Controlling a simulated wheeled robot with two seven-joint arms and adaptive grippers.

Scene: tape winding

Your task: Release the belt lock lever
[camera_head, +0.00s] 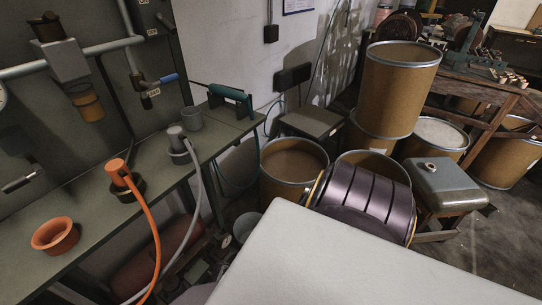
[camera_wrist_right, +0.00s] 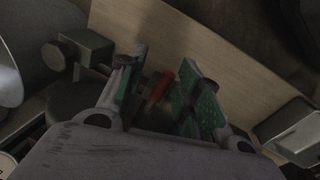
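My right gripper (camera_wrist_right: 160,74) shows in the right wrist view with its two green-padded fingers apart. A small red lever-like piece (camera_wrist_right: 158,88) lies between the fingers, closer to the left one. The view is dark, so I cannot tell whether a finger touches it, or whether it is the belt lock lever. A grey block with a knob (camera_wrist_right: 84,48) is to the left of the fingers. Neither gripper shows in the head view, and no belt lock lever can be made out there.
In the head view, a green bench (camera_head: 82,206) with an orange hose (camera_head: 149,222) and orange cup (camera_head: 55,235) runs along the left. Brown drums (camera_head: 398,95) stand behind a dark banded roller (camera_head: 362,196). A pale panel (camera_wrist_right: 190,45) lies beyond the right fingers.

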